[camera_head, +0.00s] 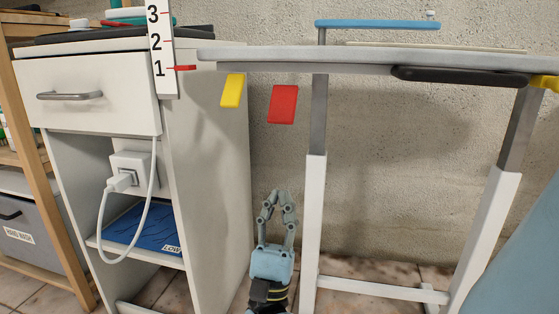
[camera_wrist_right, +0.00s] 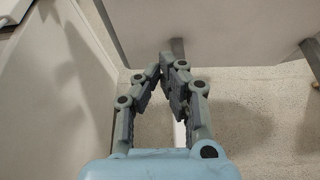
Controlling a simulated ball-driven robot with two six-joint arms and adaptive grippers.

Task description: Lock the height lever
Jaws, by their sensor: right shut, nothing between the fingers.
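A red lever paddle (camera_head: 283,104) and a yellow lever paddle (camera_head: 231,90) hang side by side under the left end of the table top (camera_head: 330,56). The pictures do not show which one is the height lever or whether it is locked. My right gripper (camera_head: 278,195) is upright below the red paddle, left of the table's left leg, apart from both paddles. It is shut and empty. In the right wrist view its fingertips (camera_wrist_right: 166,68) meet below a pale underside. My left gripper is not in view.
A white cabinet (camera_head: 208,190) with a numbered scale (camera_head: 158,45) stands left; a red pointer (camera_head: 183,68) is at 1. The table's white leg (camera_head: 311,230) is close right of my gripper. A black bar (camera_head: 460,76) lies along the table's front edge. A pale blue surface fills the lower right.

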